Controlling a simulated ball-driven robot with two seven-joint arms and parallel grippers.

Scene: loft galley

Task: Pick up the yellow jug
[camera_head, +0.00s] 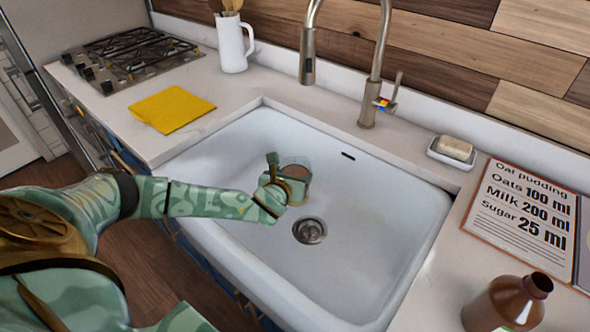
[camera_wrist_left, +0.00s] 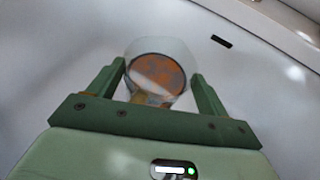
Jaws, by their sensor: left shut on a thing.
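My left gripper (camera_head: 290,174) is over the white sink basin, its two fingers on either side of a small round clear vessel. The vessel (camera_wrist_left: 157,75) shows in the left wrist view between the finger pads, with a clear wall and an orange-brown round area inside. Its lower part is hidden by the gripper. I cannot tell whether it touches the basin floor. No jug that is plainly yellow shows in either view. A white jug (camera_head: 232,45) holding wooden utensils stands on the back counter. My right gripper is not in view.
The sink (camera_head: 375,235) has a raised rim and a drain (camera_head: 309,231). A tall faucet (camera_head: 372,90) stands behind it. A yellow cloth (camera_head: 172,108) lies left, near the hob (camera_head: 130,55). Right are a soap dish (camera_head: 451,158), recipe board (camera_head: 520,220) and brown bottle (camera_head: 505,306).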

